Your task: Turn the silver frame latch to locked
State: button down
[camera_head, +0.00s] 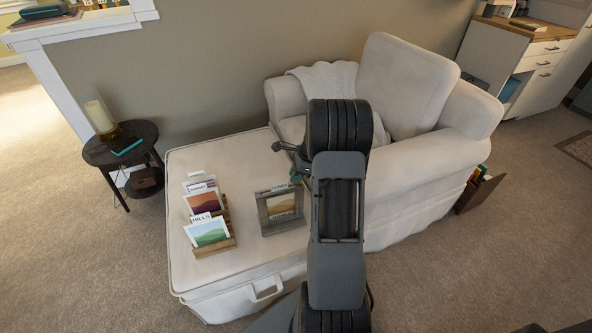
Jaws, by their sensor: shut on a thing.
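A grey-silver frame (263,212) with a dunes picture stands on the pale ottoman (190,277). My arm comes up from the bottom and bends over the ottoman's right side. My gripper (297,178) shows only as a small dark and teal part at the frame's upper right corner, left of my arm links. It is shut at that corner, where the latch would be. The latch itself is too small and too covered to make out, so I cannot tell which way it points.
Several picture cards, one a green hills card (208,232), stand in wooden holders left of the frame. A cream armchair (407,85) stands behind and right. Carpet is clear at far left.

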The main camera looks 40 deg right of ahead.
jog(key=c, duration=1.1)
grip_release()
jog(key=shift+o, duration=0.2)
jog(key=p+v, duration=0.2)
jog(key=v, duration=1.1)
jog(key=shift+r+p, duration=0.35)
jog(key=shift+p, duration=0.05)
jog(key=shift+s, duration=0.15)
